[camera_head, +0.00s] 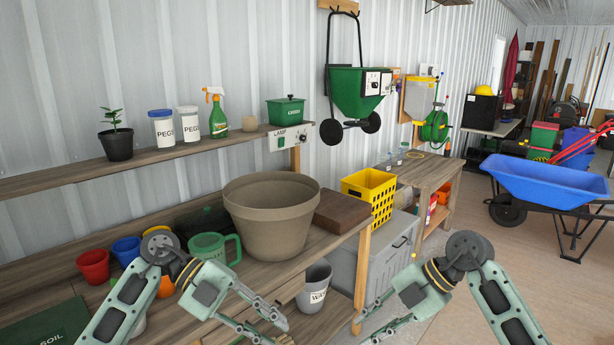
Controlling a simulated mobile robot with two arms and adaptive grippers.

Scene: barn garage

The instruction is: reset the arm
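My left gripper (262,328) comes in from the lower left, over the front of the wooden workbench (290,270). Its fingers are spread apart and nothing shows between them. The lower ends of both arms run out of the picture.
A large beige pot (272,218), a green mug (212,247) and small coloured pots stand on the bench. A yellow crate (370,198) stands behind the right gripper. A blue wheelbarrow (545,180) and open floor lie to the right.

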